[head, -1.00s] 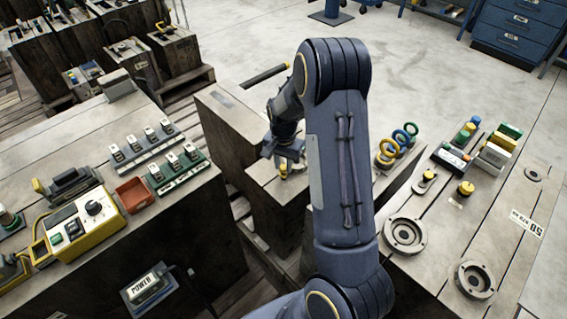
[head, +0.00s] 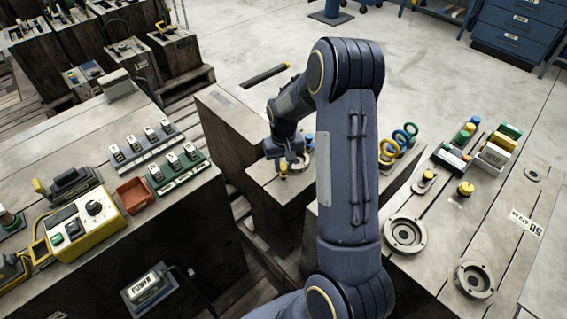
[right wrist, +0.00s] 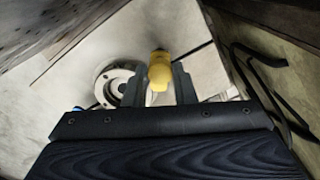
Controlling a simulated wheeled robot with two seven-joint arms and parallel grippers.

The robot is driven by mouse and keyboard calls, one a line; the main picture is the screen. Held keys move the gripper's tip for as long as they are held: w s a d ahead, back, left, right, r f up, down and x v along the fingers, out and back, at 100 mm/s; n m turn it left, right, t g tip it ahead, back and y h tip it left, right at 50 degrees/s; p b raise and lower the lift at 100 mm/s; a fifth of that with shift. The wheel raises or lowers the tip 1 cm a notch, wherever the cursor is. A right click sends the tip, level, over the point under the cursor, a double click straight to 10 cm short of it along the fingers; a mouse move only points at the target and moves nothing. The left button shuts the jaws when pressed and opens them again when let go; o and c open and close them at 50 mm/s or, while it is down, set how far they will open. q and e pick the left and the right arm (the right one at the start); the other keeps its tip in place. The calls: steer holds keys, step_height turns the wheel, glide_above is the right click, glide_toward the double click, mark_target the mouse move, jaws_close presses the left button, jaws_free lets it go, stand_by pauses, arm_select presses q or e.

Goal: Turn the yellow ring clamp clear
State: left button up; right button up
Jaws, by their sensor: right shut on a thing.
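The yellow ring clamp (head: 283,170) sits on top of a low wooden block in the middle of the head view. In the right wrist view, its rounded yellow end (right wrist: 160,68) stands between the two fingers. My right gripper (head: 285,163) reaches down over it and is shut on it. The fingers (right wrist: 160,90) hide the lower part of the clamp. A pale round flange (right wrist: 117,84) lies just left of the clamp in the right wrist view. My left gripper is not in view.
Yellow, green and blue rings (head: 397,142) stand on the block to the right. Two grey flanges (head: 405,234) lie nearer me there. A yellow control box (head: 88,217) and a red tray (head: 134,194) stand on the left block. A dark bar (head: 264,75) lies behind my gripper.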

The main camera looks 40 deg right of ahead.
mark_target(283, 167)
steer(key=n, duration=0.4)
steer(key=shift+n, duration=0.3)
steer(key=n, duration=0.4)
steer(key=shift+n, duration=0.3)
steer(key=o, duration=1)
steer(key=shift+p, duration=0.3)
step_height(283, 167, up, 7)
steer(key=shift+r+p, duration=0.1)
steer(key=shift+p, duration=0.4)
steer(key=shift+r, duration=0.3)
